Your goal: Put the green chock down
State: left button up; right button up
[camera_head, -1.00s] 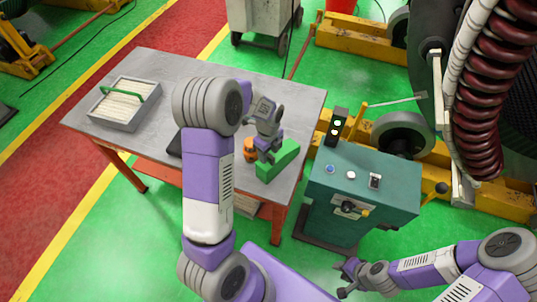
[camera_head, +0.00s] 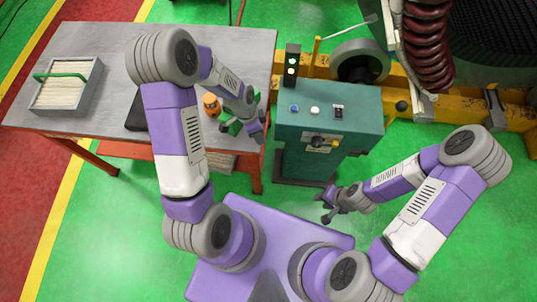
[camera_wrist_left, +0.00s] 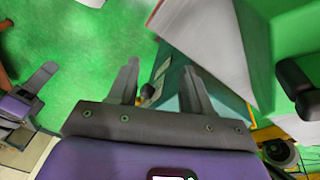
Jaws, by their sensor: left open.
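The green chock (camera_head: 232,126) is near the right edge of the grey table (camera_head: 105,40) in the head view, partly hidden behind my left gripper. My left gripper (camera_head: 257,131) is at the table's right edge, just right of the chock. In the left wrist view its two fingers (camera_wrist_left: 160,88) are spread apart with nothing between them. A large green surface shows at the upper right there, and I cannot tell whether it is the chock or floor. My right gripper (camera_head: 325,206) hangs in front of the teal cabinet, its fingers apart and empty.
An orange object (camera_head: 211,104) stands left of the chock. A dark flat item (camera_head: 137,112) lies farther left. A grey tray with a green handle (camera_head: 62,76) is at the table's left. The teal control cabinet (camera_head: 318,115) stands close to the table's right edge.

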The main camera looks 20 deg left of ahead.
pick_arm(q)
jog(key=s+d+f+n+h, duration=0.1)
jog(key=s+d+f+n, duration=0.8)
jog(key=s+n, duration=0.3)
jog(key=shift+s+d+f+n+h, duration=0.15)
jog(key=shift+s+d+n+h, duration=0.2)
jog(key=shift+n, duration=0.35)
notch_tip(320, 180, down, 11)
jog(key=b, duration=1)
jog(key=shift+r+b, duration=0.2)
jog(key=shift+b, duration=0.15)
